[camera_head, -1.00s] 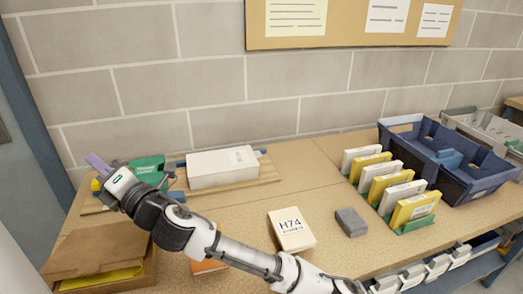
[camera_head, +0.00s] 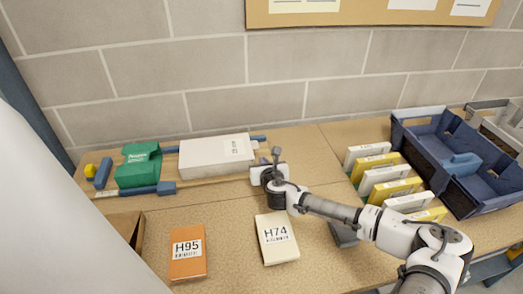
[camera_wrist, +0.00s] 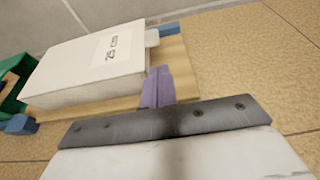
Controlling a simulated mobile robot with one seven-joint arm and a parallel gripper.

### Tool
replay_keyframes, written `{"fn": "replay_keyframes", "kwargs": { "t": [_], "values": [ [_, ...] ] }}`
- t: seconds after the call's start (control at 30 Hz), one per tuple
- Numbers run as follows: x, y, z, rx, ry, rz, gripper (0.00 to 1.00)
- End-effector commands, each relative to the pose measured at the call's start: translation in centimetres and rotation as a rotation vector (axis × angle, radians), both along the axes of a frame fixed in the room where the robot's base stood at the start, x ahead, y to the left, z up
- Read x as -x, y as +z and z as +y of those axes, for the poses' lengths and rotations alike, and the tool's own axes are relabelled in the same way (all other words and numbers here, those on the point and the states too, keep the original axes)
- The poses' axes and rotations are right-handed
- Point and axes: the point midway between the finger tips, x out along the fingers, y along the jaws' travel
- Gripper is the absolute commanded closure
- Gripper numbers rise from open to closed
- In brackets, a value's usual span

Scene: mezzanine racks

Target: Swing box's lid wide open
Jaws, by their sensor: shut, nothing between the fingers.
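A brown cardboard box (camera_head: 137,236) is at the lower left of the head view. Only its right corner and a dark inner strip show; a large pale shape hides the rest, so I cannot tell how its lid stands. My gripper (camera_head: 266,158) is well to the right of the box, near the right end of the white carton (camera_head: 207,158). In the wrist view its purple fingers (camera_wrist: 158,86) are shut and empty, beside the carton's end. I cannot tell whether they touch the board under it.
An orange H95 book (camera_head: 187,253) and a cream H74 book (camera_head: 277,238) lie in front. A green box (camera_head: 138,165) and blue pieces are at the back left. A row of white and yellow books (camera_head: 385,179) and a blue crate (camera_head: 445,200) stand on the right.

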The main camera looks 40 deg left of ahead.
Motion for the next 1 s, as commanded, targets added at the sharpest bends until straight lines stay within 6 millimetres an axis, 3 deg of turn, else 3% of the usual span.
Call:
{"fn": "replay_keyframes", "kwargs": {
  "t": [0.47,1.0],
  "values": [
    [-4.2,-2.2,5.2,-0.002,0.002,0.004,1.0],
    [-5.0,-2.7,6.0,-0.002,0.001,0.002,1.0]
  ]
}}
